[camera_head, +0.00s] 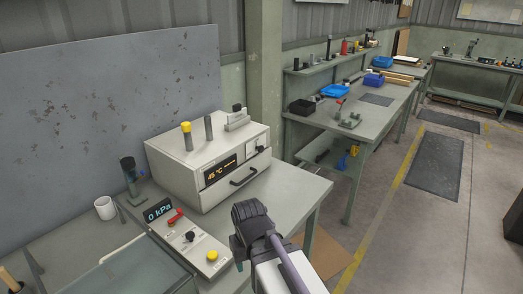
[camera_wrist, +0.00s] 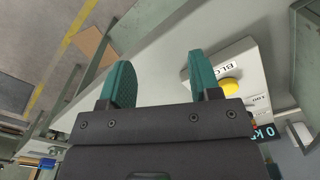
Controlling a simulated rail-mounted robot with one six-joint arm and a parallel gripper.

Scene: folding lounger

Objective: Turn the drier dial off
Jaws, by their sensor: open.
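The drier (camera_head: 208,165) is a cream box on the bench, with a lit display (camera_head: 220,170) reading about 45 °C. Its dial (camera_head: 260,148) is a small dark knob on a pale plate, right of the display and above the dark door handle (camera_head: 244,177). The dial's pointer is too small to read. My gripper (camera_head: 239,262) is in front of the drier, near the bench's front edge and apart from the dial. In the wrist view my gripper (camera_wrist: 162,80) has its two teal fingers spread with nothing between them. The dial is not in the wrist view.
A control box (camera_head: 192,243) with a 0 kPa display, a red lever and a yellow button (camera_wrist: 229,87) stands left of my gripper. A white mug (camera_head: 105,208) is at the back left. Bare bench top (camera_head: 290,190) lies right of the drier.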

